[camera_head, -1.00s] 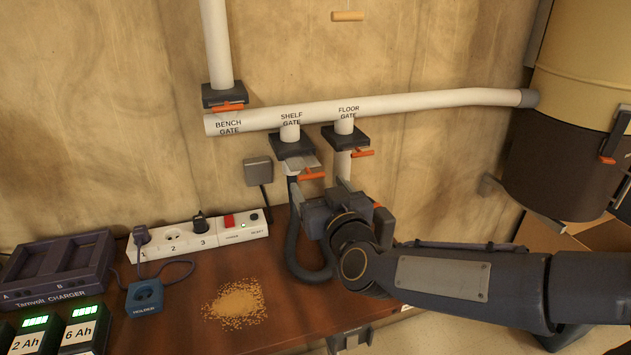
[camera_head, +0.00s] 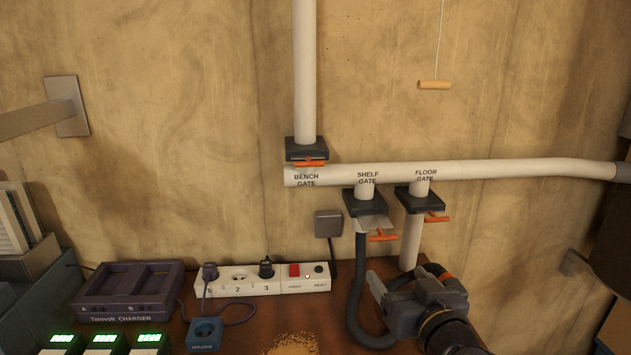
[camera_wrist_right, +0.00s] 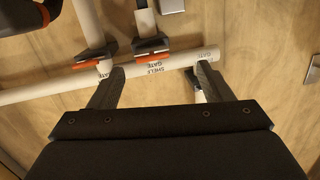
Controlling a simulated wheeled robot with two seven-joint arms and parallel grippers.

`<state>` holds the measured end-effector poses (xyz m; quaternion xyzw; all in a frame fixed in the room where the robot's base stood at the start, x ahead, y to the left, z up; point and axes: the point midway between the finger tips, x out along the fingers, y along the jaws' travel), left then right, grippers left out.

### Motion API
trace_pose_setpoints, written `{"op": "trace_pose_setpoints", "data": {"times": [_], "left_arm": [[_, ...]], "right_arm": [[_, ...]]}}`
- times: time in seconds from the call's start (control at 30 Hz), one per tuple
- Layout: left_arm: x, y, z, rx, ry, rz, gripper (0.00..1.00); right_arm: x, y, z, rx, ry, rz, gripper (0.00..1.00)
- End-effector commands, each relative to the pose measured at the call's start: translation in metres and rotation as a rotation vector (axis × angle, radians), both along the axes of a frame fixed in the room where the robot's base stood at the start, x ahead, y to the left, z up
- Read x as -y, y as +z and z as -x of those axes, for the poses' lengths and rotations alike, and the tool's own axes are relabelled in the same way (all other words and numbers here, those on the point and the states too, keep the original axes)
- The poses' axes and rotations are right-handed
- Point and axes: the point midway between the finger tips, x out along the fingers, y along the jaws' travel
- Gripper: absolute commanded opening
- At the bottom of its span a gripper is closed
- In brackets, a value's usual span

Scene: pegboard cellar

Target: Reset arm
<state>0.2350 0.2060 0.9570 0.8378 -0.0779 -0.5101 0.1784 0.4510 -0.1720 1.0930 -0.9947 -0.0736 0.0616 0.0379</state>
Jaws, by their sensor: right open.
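My right gripper (camera_head: 391,297) is at the lower right of the head view, over the bench and below the shelf gate and floor gate. In the right wrist view its two fingers (camera_wrist_right: 160,82) stand apart with nothing between them. The shelf gate (camera_head: 368,202) has an orange handle (camera_head: 383,236) and stands lower and further out than the floor gate's handle (camera_head: 437,217). The gripper is apart from both handles. The bench gate (camera_head: 306,150) is further left. My left gripper is not in view.
A black hose (camera_head: 357,290) loops beside my right gripper. A wooden pull handle (camera_head: 434,85) hangs above.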

Motion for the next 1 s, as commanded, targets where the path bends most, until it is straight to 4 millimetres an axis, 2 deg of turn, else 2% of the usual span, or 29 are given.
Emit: {"op": "trace_pose_setpoints", "data": {"times": [0.07,0.2,0.4,0.5,0.67,1.0], "left_arm": [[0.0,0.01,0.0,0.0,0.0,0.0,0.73],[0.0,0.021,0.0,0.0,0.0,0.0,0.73],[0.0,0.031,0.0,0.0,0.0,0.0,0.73],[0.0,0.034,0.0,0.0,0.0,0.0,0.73],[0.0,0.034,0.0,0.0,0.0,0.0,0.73],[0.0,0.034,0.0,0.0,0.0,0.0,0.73]], "right_arm": [[0.005,-0.004,0.023,-0.108,0.061,-0.051,0.73],[0.01,-0.035,0.08,-0.38,0.141,-0.13,0.73],[0.025,-0.079,0.165,-0.76,0.113,-0.202,0.73],[0.031,-0.092,0.195,-0.882,0.077,-0.222,0.73],[0.034,-0.101,0.216,-0.969,0.048,-0.236,0.73],[0.034,-0.102,0.216,-0.974,0.049,-0.235,0.73]]}}
